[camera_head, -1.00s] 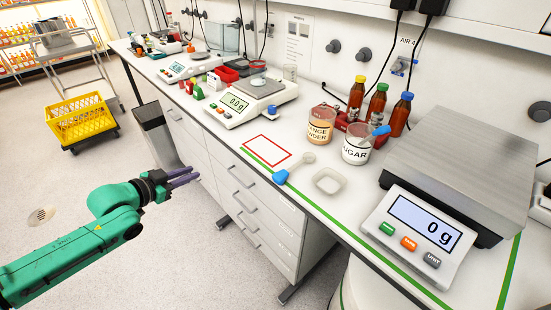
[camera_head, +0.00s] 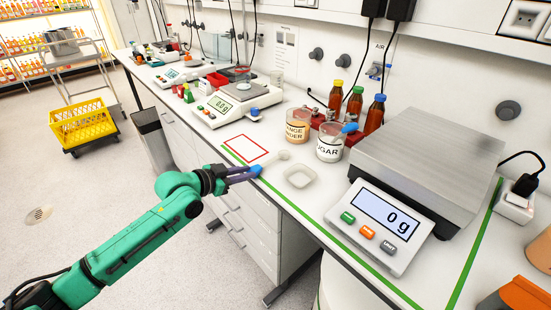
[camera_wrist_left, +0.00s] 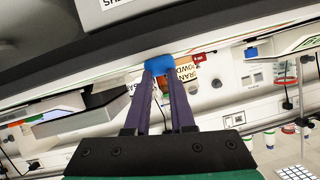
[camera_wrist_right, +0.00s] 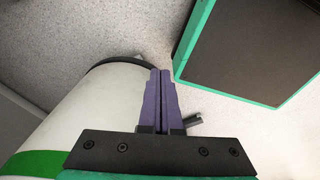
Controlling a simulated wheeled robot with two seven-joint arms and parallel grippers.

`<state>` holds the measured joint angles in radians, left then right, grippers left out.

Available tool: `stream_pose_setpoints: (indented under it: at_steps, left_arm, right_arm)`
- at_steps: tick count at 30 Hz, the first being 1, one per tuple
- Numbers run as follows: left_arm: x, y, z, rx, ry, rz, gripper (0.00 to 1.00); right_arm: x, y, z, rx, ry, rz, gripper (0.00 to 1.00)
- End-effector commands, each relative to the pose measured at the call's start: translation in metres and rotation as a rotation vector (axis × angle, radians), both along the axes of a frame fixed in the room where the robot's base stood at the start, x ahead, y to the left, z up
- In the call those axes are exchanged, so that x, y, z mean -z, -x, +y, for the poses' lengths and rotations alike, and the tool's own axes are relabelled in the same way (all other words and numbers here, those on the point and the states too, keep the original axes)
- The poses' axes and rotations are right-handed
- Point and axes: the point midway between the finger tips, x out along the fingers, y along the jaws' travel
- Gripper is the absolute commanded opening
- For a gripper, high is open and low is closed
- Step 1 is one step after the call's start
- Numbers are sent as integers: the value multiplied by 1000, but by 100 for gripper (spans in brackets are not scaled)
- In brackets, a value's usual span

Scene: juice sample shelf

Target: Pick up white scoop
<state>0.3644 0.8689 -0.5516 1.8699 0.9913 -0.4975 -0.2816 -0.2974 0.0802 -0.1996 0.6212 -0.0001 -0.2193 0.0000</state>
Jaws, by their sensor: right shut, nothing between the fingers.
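The white scoop (camera_head: 281,156) lies on the bench top, its blue handle (camera_head: 257,169) pointing toward the front edge. My left gripper (camera_head: 245,174) is at the bench's front edge with its purple fingertips at the handle. In the left wrist view the blue handle (camera_wrist_left: 170,64) shows just at the fingertips, and a gap shows between the fingers (camera_wrist_left: 164,80). Whether they touch the handle is unclear. My right gripper (camera_wrist_right: 160,72) is shut and empty, over the floor.
A small white weighing dish (camera_head: 299,177) sits right of the scoop. The sugar jar (camera_head: 330,149), holding another blue-handled tool, and the orange powder jar (camera_head: 297,131) stand behind. A large scale (camera_head: 378,225) is at right. A red-outlined rectangle (camera_head: 245,148) on the bench is empty.

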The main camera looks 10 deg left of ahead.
Motion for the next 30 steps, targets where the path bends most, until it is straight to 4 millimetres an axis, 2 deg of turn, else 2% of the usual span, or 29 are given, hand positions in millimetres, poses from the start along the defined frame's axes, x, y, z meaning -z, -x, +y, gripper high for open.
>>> stream_pose_setpoints:
  at_steps: [2,7,13,15,26,30]
  left_arm:
    - [-6,-14,-12,1,5,-1,22]
    - [7,-32,-24,0,1,-2,22]
    - [9,-32,-24,-1,-1,-1,22]
    - [9,-32,-23,-1,-1,-1,0]
    - [7,-32,-23,0,0,-2,0]
    - [-4,-32,-23,-1,1,-4,0]
  right_arm:
    - [-12,1,-2,1,2,3,0]
    - [-13,3,-2,2,3,4,0]
    - [-12,3,-2,1,3,5,0]
    - [-12,3,-2,1,2,6,0]
    - [-11,3,-1,-1,1,6,0]
    - [-10,3,-1,-2,1,6,0]
